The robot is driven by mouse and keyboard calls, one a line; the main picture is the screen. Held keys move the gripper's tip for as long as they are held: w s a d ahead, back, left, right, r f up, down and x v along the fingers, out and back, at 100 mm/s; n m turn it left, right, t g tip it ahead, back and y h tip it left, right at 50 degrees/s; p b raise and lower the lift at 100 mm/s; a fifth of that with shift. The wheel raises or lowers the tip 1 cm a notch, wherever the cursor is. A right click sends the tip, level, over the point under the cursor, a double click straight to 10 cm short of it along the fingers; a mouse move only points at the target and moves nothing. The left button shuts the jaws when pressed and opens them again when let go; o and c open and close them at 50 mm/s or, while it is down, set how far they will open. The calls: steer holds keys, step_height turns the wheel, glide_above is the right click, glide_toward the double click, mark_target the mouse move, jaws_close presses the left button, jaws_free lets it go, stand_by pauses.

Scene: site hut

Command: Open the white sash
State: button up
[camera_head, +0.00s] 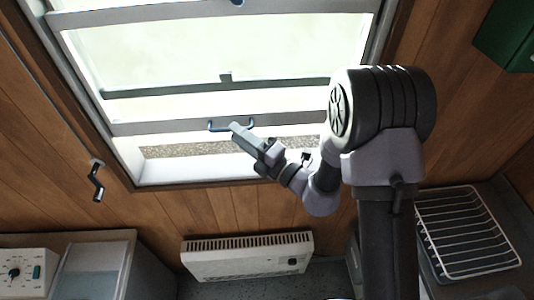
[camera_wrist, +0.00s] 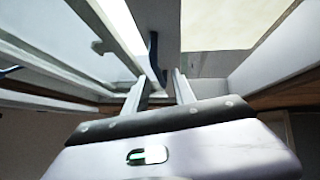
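The white sash (camera_head: 160,126) is in the window at the upper left of the head view; its bottom rail looks grey in the shade. A strip of gravel shows below this rail, above the white sill. A blue bar handle (camera_head: 216,128) is on the rail. My gripper (camera_head: 236,128) reaches the handle from the right and overlaps it. In the wrist view, the fingers (camera_wrist: 162,82) stand apart, and the blue handle (camera_wrist: 153,50) shows end-on at the gap between their tips. I cannot tell whether they touch it.
A second blue handle (camera_head: 238,2) is on the upper rail. A dark rail with a small catch (camera_head: 226,78) crosses the window. A crank (camera_head: 97,182) hangs on the left wall. A white heater (camera_head: 247,258) is below, a dish rack (camera_head: 465,230) at right and a green box (camera_head: 508,35) upper right.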

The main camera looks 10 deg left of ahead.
steer(key=b+v, duration=0.2)
steer(key=v, duration=1.2)
steer(key=shift+s+d, duration=0.1)
steer(key=shift+d, duration=0.05)
